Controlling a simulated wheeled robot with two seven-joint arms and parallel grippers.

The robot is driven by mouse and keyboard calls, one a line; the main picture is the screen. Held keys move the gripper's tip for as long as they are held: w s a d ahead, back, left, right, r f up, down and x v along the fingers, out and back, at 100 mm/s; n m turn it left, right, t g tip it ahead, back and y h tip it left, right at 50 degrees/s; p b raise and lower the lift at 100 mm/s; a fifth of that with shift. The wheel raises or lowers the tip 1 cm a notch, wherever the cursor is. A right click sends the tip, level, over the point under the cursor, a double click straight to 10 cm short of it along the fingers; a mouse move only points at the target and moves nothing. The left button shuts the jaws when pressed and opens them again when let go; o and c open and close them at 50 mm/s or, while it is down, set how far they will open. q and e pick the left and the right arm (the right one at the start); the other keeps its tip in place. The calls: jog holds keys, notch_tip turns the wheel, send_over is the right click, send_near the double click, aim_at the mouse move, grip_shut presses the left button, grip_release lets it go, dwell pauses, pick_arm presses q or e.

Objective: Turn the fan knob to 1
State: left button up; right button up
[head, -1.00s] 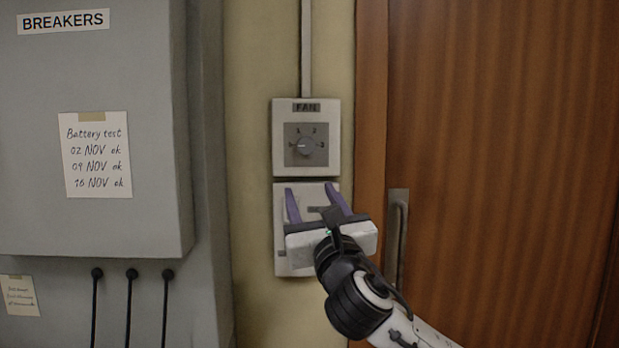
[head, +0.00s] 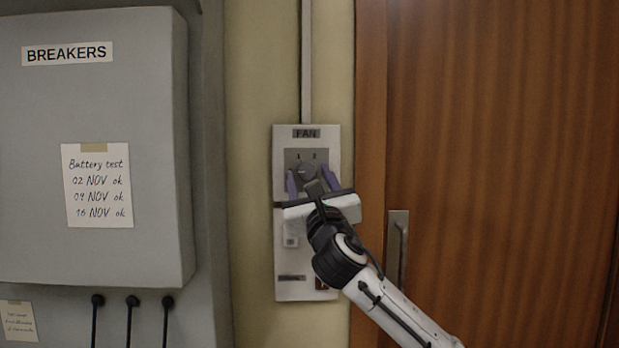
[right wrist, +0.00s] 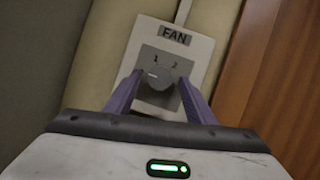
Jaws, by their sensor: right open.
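The fan knob (head: 308,171) is a round grey dial on a dark square plate in the white FAN panel (head: 333,150). The numbers 1 and 2 show above it; the lower part of the dial is hidden by my gripper. In the right wrist view the knob (right wrist: 158,77) has a pale pointer mark toward its left side, not at the 1. My right gripper (head: 309,179) is open, with purple fingers on either side of the knob. In the right wrist view the fingers (right wrist: 159,80) flank it; I cannot tell whether they touch it. My left gripper is not in view.
A second white panel (head: 290,262) sits below, partly behind my gripper. A grey breaker box (head: 90,240) with notes stands to the left. A wooden door (head: 500,150) with a metal handle (head: 397,240) is close on the right. A conduit (head: 306,60) runs up the wall.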

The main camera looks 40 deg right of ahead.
jog(key=c, duration=1)
jog(key=shift+c, duration=0.2)
jog(key=shift+m, duration=0.4)
jog(key=m, duration=0.1)
jog(key=m+h, duration=0.2)
jog(key=m, duration=0.1)
jog(key=shift+w+a+f+g, duration=0.15)
jog(key=shift+a+g, duration=0.1)
jog(key=shift+g, duration=0.15)
jog(key=m+g+h, duration=0.1)
jog(key=m+h, duration=0.1)
jog(key=m, duration=0.2)
jog(key=shift+a+b, duration=0.15)
jog(key=shift+b, duration=0.25)
jog(key=m+g+h, duration=0.1)
jog(key=m, duration=0.1)
jog(key=m+g, duration=0.1)
jog(key=m, duration=0.2)
jog(key=m+g+h, duration=0.1)
jog(key=m, duration=0.2)
jog(key=shift+w+a+r+g+h, duration=0.2)
jog(key=shift+g+h, duration=0.1)
jog(key=shift+g, duration=0.1)
jog(key=shift+m, duration=0.3)
